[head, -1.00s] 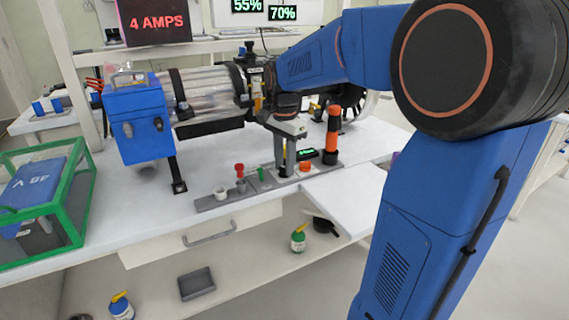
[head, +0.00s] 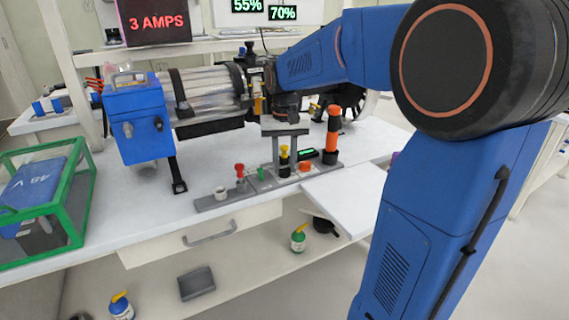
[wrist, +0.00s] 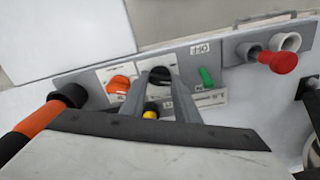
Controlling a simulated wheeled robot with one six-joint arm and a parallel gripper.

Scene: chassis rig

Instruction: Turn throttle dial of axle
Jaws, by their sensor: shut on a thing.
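A black dial (wrist: 161,75) stands on the grey control panel (wrist: 88,78), between an orange knob (wrist: 121,82) and a green switch (wrist: 206,77). My gripper (wrist: 160,82) points down with one finger on each side of the black dial, shut on it. A yellow-topped black part (head: 284,152) shows between the fingers. The axle assembly (head: 213,93), a clear-cased cylinder with a blue box, stands behind on the bench. Dial markings are partly covered by the fingers.
A red knob (head: 239,170) and a white ring (head: 220,191) are at the panel's left end. An upright orange-and-black handle (head: 333,130) stands close right of my gripper. A display (head: 155,22) reads 3 AMPS. A green-framed case (head: 88,200) sits at left.

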